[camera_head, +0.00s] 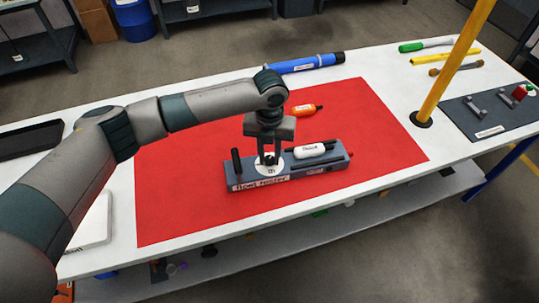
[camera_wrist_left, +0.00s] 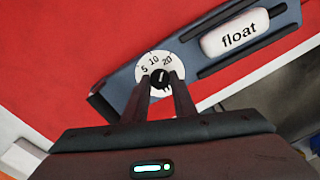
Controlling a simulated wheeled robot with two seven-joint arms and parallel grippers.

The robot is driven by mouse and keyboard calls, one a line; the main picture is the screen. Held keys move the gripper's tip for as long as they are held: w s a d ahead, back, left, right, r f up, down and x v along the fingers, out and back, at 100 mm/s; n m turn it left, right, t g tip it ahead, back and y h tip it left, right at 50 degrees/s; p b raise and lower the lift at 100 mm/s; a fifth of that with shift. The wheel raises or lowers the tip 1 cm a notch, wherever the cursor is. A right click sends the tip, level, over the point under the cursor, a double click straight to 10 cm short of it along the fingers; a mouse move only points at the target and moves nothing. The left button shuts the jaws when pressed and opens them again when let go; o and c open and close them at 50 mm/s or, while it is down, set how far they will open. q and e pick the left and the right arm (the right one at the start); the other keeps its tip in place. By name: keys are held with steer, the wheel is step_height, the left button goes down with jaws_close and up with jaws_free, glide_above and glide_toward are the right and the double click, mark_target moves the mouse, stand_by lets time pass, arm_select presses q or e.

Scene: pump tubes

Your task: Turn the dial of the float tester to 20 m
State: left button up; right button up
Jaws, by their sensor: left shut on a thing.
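The float tester (camera_head: 323,168) is a grey block on the red mat (camera_head: 375,125), with a "float tester" label on its front. Its white dial (camera_wrist_left: 145,62) reads 5, 10 and 20 in the left wrist view, with a black knob (camera_wrist_left: 160,77) at the centre. The knob's pale mark seems to point up between 10 and 20; I cannot tell exactly where. My left gripper (camera_head: 269,161) points down from above and is shut on the knob; its fingers also show in the left wrist view (camera_wrist_left: 159,88) and hide part of the dial. My right gripper is not in view.
A white float (camera_head: 309,150) lies on the tester, beside the dial. A black post (camera_head: 236,162) stands at its left end. An orange float (camera_head: 305,109) and a blue tube (camera_head: 305,63) lie behind. A yellow pole (camera_head: 455,65) rises at the right. The mat's right side is clear.

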arm_select(q)
steer(key=shift+m, duration=1.1)
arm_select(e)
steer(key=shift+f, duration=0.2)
arm_select(q)
steer(key=o, duration=1)
steer(key=shift+o, duration=0.2)
steer(key=shift+r, duration=0.15)
step_height(320, 180, up, 13)
steer(key=b, duration=0.4)
step_height(320, 180, up, 4)
glide_above(269, 159)
steer(key=shift+r, duration=0.1)
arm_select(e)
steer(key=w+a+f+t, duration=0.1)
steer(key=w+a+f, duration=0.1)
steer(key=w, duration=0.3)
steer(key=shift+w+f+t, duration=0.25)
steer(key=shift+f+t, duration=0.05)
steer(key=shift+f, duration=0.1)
